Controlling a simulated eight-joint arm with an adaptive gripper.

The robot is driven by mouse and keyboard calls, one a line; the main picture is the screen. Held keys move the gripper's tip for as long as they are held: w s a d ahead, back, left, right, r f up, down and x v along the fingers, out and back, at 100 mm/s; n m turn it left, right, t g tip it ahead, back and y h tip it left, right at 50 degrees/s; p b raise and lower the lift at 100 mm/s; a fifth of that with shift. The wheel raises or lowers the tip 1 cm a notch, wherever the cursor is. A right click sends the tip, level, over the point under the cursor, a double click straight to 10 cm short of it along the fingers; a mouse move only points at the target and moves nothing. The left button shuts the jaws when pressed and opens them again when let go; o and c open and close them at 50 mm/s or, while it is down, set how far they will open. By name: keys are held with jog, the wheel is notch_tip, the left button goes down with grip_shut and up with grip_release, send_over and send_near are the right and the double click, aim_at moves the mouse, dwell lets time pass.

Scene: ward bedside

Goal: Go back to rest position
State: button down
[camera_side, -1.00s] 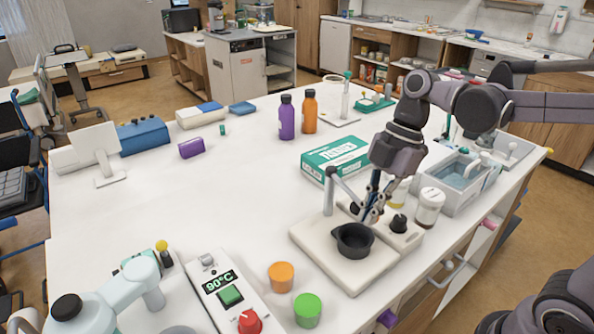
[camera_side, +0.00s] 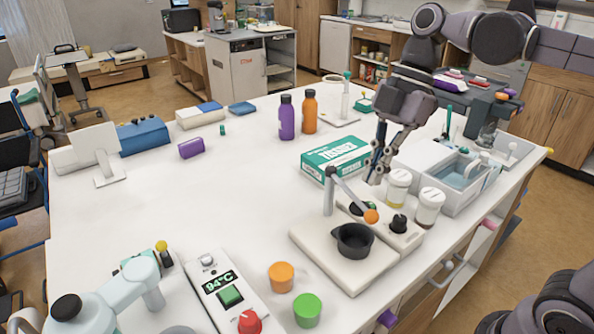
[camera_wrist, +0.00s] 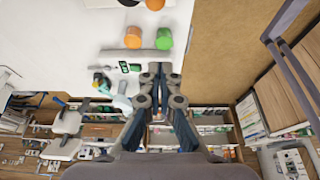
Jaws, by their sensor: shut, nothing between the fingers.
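My gripper (camera_side: 376,180) is shut and empty. In the side view it hangs fingers down above the white table, just behind the white stand with a black cup (camera_side: 354,241) and close to the tissue box (camera_side: 336,158). A grey lever with an orange knob (camera_side: 371,216) on this stand is in plain view, apart from my fingers. In the wrist view my closed fingers (camera_wrist: 160,72) point toward the table, its edge and the room beyond. My arm is bent, with its upper links high at the right.
Two jars, one pale yellow (camera_side: 398,188) and one white-labelled (camera_side: 429,207), stand just right of my gripper. A sink unit (camera_side: 462,175) is further right. Purple (camera_side: 287,117) and orange (camera_side: 310,111) bottles stand behind. The table's middle left is clear.

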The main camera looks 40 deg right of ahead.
jog(key=shift+d+r, duration=0.15)
jog(key=shift+r, duration=0.3)
